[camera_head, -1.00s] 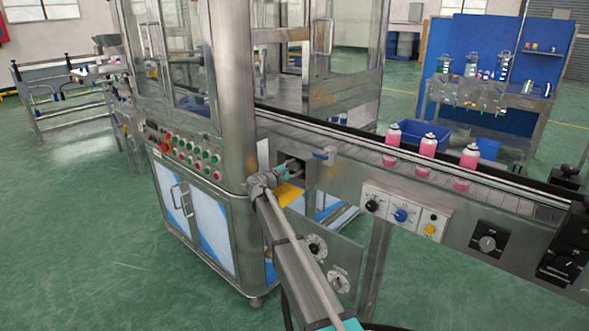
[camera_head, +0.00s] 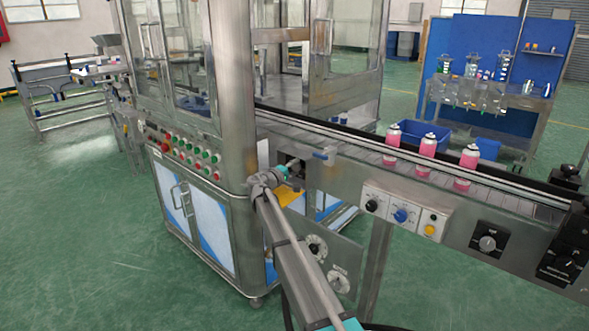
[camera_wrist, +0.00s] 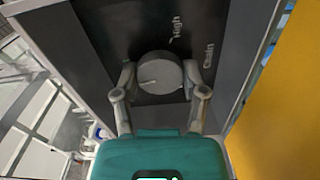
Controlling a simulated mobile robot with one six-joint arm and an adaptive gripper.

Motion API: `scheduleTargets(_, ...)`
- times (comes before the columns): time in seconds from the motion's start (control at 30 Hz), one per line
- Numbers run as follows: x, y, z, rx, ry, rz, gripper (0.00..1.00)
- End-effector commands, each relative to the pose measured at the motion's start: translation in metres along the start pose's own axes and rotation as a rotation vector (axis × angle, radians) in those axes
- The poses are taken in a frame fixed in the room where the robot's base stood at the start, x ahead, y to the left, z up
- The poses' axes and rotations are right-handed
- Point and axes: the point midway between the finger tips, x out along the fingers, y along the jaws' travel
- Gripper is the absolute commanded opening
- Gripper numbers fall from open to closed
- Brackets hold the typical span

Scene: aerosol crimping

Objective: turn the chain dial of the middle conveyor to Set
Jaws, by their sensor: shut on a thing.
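The chain dial (camera_wrist: 160,72) is a round grey knob on a dark panel (camera_wrist: 95,30) in the wrist view. A pale pointer line on its face points left and slightly down in that view. The words "High" and "Chain" show on the panel; I see no "Set" mark. My gripper (camera_wrist: 160,80) has one finger on each side of the knob and is shut on it. In the head view my gripper (camera_head: 294,167) reaches into the recess under the conveyor (camera_head: 400,165), beside the cabinet corner; the knob there is hidden or too small to tell.
A yellow panel (camera_wrist: 280,100) stands close on the right in the wrist view. In the head view, a white control box (camera_head: 402,213) and a black dial (camera_head: 488,243) are on the conveyor's front. Pink cans (camera_head: 428,151) stand on the belt.

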Motion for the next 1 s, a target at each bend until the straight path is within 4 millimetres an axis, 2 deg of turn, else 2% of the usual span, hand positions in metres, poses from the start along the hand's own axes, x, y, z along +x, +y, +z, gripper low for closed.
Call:
scheduleTargets(0.3,0.0014,0.0,0.0012,0.125,-0.003,0.0,0.08)
scheduleTargets(0.77,0.0014,0.0,0.0016,0.14,-0.004,0.0,0.08)
scheduleTargets(0.8,0.0014,0.0,0.0016,0.14,-0.004,0.0,0.63)
scheduleTargets(0.93,0.0009,-0.0001,0.0011,0.14,-0.003,0.0,0.87)
scheduleTargets(1.0,0.0007,-0.0001,0.0009,0.14,-0.002,0.0,0.9)
